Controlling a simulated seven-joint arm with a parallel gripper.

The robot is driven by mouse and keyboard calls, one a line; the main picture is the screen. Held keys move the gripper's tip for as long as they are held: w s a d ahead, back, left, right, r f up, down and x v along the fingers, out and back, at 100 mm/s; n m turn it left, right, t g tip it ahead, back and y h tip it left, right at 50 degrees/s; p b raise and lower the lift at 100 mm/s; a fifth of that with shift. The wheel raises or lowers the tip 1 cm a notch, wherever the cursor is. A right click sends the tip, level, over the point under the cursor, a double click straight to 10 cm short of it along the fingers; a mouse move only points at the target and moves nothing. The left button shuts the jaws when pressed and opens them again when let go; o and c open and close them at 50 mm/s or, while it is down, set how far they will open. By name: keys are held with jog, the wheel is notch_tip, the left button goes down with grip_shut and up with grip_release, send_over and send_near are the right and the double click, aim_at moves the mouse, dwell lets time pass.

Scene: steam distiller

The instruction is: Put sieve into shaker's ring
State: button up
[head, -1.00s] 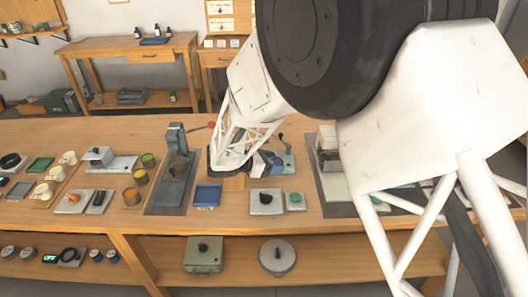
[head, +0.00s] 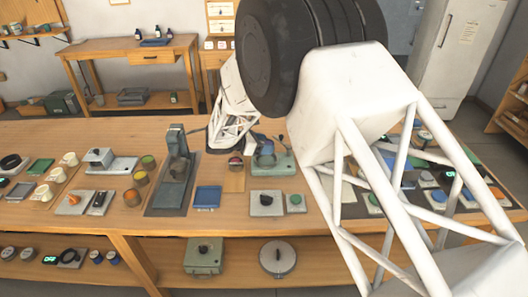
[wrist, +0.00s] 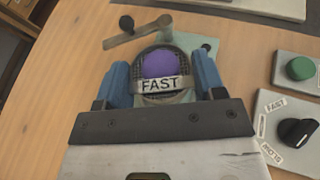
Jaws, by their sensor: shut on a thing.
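In the wrist view my gripper (wrist: 163,78) has its two blue fingers on either side of the sieve (wrist: 150,84). In the head view the shaker (head: 286,165) stands right of the middle of the bench, near my arm's far end. My fingers are not clear there. I cannot tell whether the sieve touches the ring.
A plate with a black dial (head: 266,199) and one with a green button (head: 295,201) lie in front of the shaker. A blue tray (head: 207,197) and a grey-green stand (head: 172,180) are to the left. Several coloured cups stand further left.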

jog(key=shift+f, duration=1.7)
jog(key=shift+f, duration=0.65)
jog(key=o, duration=1)
jog(key=shift+c, duration=0.2)
jog(key=shift+r, duration=0.2)
jog(key=shift+r, duration=0.45)
jog(key=v, duration=1.2)
